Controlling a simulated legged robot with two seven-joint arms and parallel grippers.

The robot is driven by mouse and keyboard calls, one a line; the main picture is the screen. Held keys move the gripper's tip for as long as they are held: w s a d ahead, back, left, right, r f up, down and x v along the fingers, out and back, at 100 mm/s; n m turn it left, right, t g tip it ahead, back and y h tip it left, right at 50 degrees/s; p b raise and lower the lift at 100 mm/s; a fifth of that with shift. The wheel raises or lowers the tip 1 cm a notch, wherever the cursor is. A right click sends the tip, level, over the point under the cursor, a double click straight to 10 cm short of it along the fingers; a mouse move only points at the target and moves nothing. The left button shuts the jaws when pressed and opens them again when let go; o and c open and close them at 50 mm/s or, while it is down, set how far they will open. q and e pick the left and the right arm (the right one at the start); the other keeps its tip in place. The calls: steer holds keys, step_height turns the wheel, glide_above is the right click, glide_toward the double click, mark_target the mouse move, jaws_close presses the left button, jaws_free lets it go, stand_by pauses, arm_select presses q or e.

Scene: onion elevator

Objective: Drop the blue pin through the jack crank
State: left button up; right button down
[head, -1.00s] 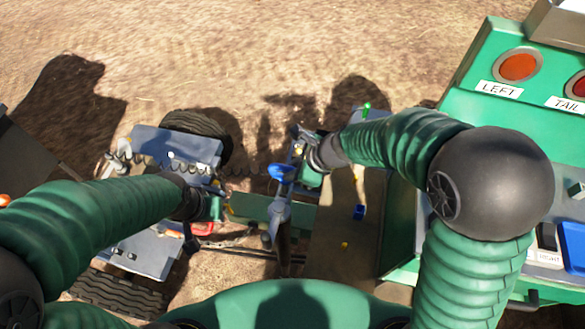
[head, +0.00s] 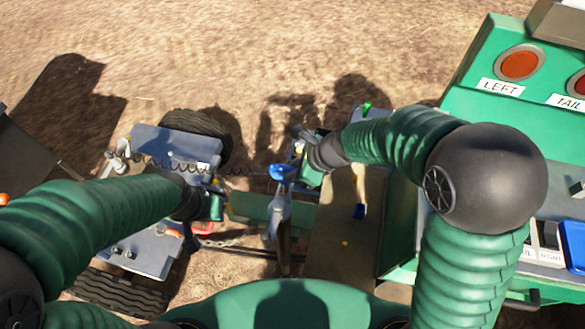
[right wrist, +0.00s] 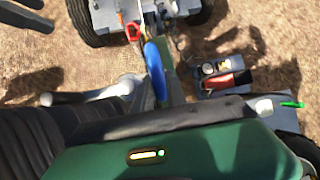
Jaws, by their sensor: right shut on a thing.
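A grey upright jack (head: 279,214) stands mid-view in the head view, over the green beam. A blue rounded piece (head: 283,172) is at its top; I cannot tell whether this is the pin or part of the crank. It seems to show as a long blue shape in the right wrist view (right wrist: 156,70). My right gripper (head: 303,172) is shut just right of the blue piece. What lies between its fingers is hidden. My left gripper (head: 215,208) is low beside the trailer's grey deck, near a red part (head: 203,228); its fingers are not clear.
A green panel (head: 465,110) with lamps stands at the far right. A chain (head: 228,239) and a coiled cable (head: 180,165) run by the trailer's deck (head: 150,142).

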steer(key=shift+f+b, duration=1.3)
steer(key=shift+f, duration=0.05)
stand_by(0.5)
steer(key=c, duration=1.3)
jaws_free()
steer(key=o, duration=0.4)
steer(key=shift+o, duration=0.2)
step_height(320, 180, up, 7)
steer(key=p, duration=0.7)
steer(key=shift+r, duration=0.1)
